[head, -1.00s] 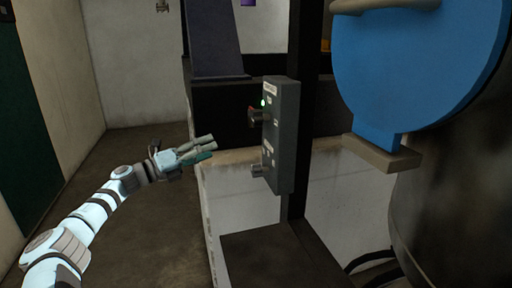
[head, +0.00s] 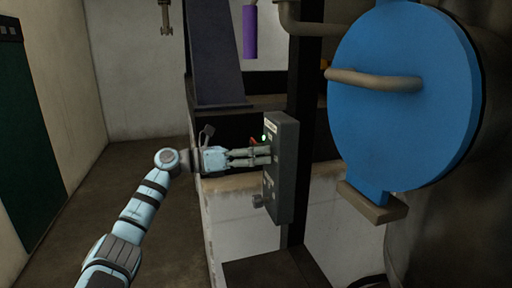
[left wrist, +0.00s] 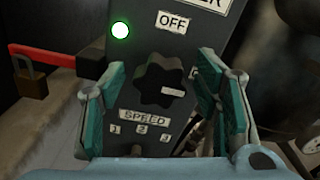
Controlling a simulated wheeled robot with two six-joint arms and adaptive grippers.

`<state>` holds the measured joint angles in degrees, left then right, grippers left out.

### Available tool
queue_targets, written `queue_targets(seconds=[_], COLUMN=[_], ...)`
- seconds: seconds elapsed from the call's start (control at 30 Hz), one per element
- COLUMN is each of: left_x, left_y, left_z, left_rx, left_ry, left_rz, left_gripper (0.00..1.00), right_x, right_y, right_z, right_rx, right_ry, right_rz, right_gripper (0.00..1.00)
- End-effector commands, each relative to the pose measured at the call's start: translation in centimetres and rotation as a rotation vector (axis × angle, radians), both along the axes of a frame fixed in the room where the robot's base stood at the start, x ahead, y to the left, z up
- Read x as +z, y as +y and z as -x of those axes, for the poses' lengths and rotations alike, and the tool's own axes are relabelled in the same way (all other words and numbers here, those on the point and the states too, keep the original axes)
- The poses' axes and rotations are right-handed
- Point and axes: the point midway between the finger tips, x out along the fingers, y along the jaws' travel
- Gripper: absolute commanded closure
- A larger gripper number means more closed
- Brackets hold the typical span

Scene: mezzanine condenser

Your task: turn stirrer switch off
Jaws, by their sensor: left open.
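The grey control box (head: 283,175) is mounted on a dark post. In the left wrist view, the black switch knob (left wrist: 157,82) sits below an OFF label (left wrist: 173,22), its white mark pointing right, towards a partly hidden label. A green lamp (left wrist: 120,31) is lit at the upper left; it also shows in the head view (head: 264,138). My left gripper (head: 268,155) is open at the box face, its fingers on either side of the knob. Whether they touch it I cannot tell. My right gripper is not in view.
A SPEED label (left wrist: 144,117) with 1, 2, 3 is below the switch; a lower knob (head: 258,201) sticks out. A red bar (left wrist: 42,55) with a padlock (left wrist: 30,80) is at left. A large blue disc (head: 400,120) stands right of the post. Floor at left is clear.

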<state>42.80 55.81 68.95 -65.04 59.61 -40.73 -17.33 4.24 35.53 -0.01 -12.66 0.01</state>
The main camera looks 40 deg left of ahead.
Motion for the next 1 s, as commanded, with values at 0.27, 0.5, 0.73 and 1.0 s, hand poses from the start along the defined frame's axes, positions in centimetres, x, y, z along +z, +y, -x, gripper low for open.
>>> queue_targets(seconds=[0.27,0.5,0.73,1.0], left_x=[-0.1,-0.1,0.0,0.2], left_y=[0.0,0.0,0.0,0.0], left_z=[-0.1,0.0,0.0,0.0], left_rx=[0.0,0.0,0.001,0.001], left_ry=[0.0,0.0,0.007,0.062], left_rz=[0.0,0.0,0.008,0.086], left_gripper=[0.49,0.88,0.92,0.92], right_x=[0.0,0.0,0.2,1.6], right_y=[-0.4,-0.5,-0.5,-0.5], right_z=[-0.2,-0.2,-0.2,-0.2], right_rx=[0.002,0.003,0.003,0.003], right_ry=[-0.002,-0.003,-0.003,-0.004], right_rz=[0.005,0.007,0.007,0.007], right_gripper=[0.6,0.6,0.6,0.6])
